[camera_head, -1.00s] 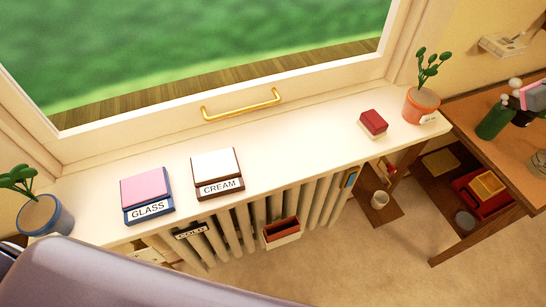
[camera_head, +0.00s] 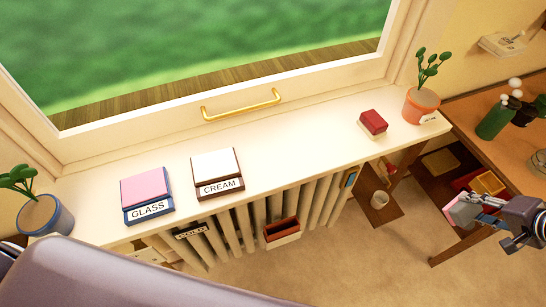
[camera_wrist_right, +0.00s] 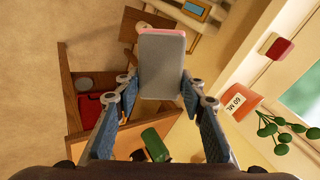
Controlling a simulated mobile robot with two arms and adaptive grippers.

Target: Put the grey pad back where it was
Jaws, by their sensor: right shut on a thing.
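The grey pad (camera_head: 460,212), grey with a pink side, is in my right gripper (camera_head: 478,203). In the head view they are at the right, in front of the desk and beyond the sill's right end. In the right wrist view the grey face of the pad (camera_wrist_right: 162,65) stands between the two fingers (camera_wrist_right: 161,88), which are shut on it. On the sill, a blue holder labelled GLASS (camera_head: 149,212) bears a pink pad (camera_head: 145,187). A brown holder labelled CREAM (camera_head: 220,188) bears a white pad (camera_head: 213,163). My left gripper is not in view.
A red block (camera_head: 373,121) and an orange plant pot (camera_head: 420,106) stand at the sill's right. A blue pot (camera_head: 45,214) stands at its left end. The desk (camera_head: 460,108) holds a green bottle (camera_head: 494,123). The middle of the sill (camera_head: 300,135) is clear.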

